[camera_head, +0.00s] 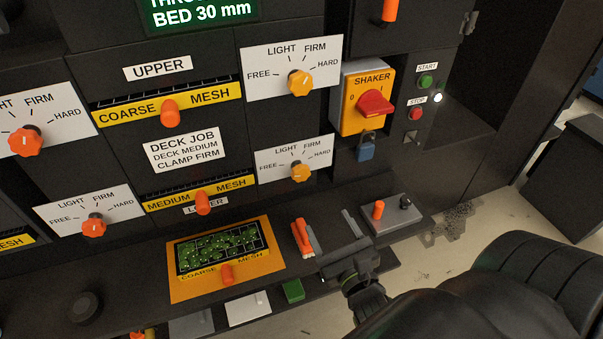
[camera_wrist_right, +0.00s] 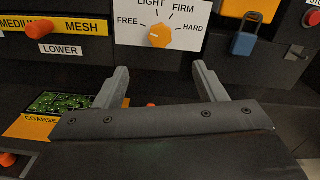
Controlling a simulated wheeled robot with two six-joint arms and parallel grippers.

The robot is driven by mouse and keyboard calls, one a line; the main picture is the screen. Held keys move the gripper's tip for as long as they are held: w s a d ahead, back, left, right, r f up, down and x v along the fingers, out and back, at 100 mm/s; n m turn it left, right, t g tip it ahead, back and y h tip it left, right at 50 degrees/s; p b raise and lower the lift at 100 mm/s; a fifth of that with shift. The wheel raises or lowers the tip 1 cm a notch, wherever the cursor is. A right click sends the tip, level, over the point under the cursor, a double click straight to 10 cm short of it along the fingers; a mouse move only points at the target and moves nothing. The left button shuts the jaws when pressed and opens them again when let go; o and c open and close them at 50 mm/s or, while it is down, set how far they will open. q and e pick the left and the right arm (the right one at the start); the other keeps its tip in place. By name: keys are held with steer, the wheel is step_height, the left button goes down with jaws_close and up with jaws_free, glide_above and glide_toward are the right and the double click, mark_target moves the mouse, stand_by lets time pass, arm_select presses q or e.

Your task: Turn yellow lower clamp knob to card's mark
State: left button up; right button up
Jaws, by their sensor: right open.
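The yellow lower clamp knob (camera_head: 300,173) sits on a white dial plate marked FREE, LIGHT, FIRM and HARD. In the right wrist view the knob (camera_wrist_right: 160,35) shows between and beyond my fingertips; its pale mark appears on the left, towards FREE. The job card (camera_head: 184,150) reads DECK MEDIUM, CLAMP FIRM. My right gripper (camera_head: 332,230) is open and empty, below and in front of the knob, apart from it. In the wrist view my right gripper (camera_wrist_right: 161,72) has both fingers spread wide. My left gripper is out of view.
A yellow upper knob (camera_head: 300,83) is above. The shaker switch (camera_head: 375,103) and blue padlock (camera_head: 366,147) are to the right. Below, the ledge holds a coarse mesh tray (camera_head: 180,290) of green bits, an orange-and-grey item (camera_head: 301,236) and a small grey box (camera_head: 390,222).

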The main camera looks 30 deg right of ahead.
steer(key=b, duration=0.2)
glide_toward(302, 175)
steer(key=x, duration=1)
steer(key=shift+w, duration=0.1)
steer(key=c, duration=1)
steer(key=shift+o, duration=0.2)
